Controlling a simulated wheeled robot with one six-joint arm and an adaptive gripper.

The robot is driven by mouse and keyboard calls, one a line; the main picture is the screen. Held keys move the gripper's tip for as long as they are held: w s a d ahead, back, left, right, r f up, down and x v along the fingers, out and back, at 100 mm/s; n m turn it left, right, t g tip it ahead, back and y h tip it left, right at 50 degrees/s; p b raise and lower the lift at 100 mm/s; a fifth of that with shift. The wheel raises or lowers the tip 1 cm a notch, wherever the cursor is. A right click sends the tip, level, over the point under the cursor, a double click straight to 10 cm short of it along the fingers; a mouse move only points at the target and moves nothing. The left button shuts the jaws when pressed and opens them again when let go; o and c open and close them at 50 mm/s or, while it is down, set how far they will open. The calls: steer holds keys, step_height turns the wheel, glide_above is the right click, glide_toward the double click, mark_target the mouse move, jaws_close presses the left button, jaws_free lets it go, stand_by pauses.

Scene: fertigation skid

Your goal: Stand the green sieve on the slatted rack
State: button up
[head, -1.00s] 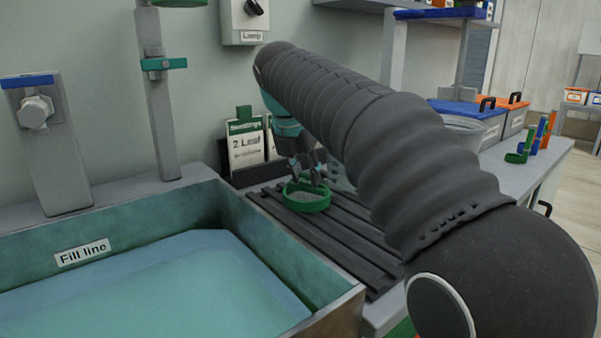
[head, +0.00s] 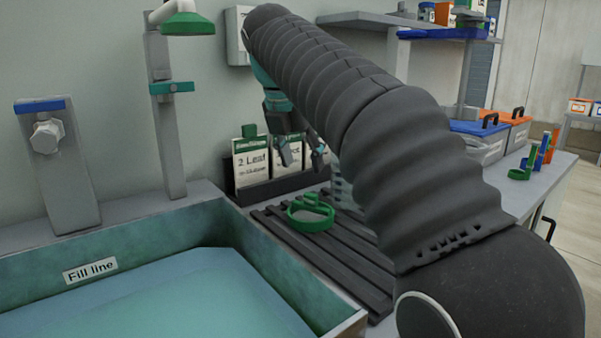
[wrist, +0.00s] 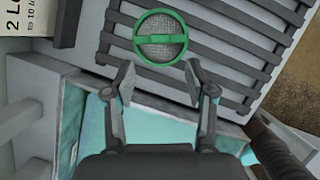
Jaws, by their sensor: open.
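The green sieve (head: 311,214) is a round ring with a bar handle across its top and a grey mesh. It stands on the dark slatted rack (head: 296,250), near the rack's back end. In the wrist view the sieve (wrist: 160,37) lies flat across several slats of the rack (wrist: 232,48). My gripper (head: 301,166) is open and empty above the sieve, clear of it. In the wrist view its fingertips (wrist: 160,82) are spread apart, with nothing between them.
A water basin (head: 108,264) with a "Fill line" label lies left of the rack. Label cards (head: 252,160) stand in a holder behind the rack. A post with a green head (head: 187,24) rises behind the basin. Lidded bins (head: 478,140) are on the bench at right.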

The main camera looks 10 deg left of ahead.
steer(key=shift+v, duration=1.45)
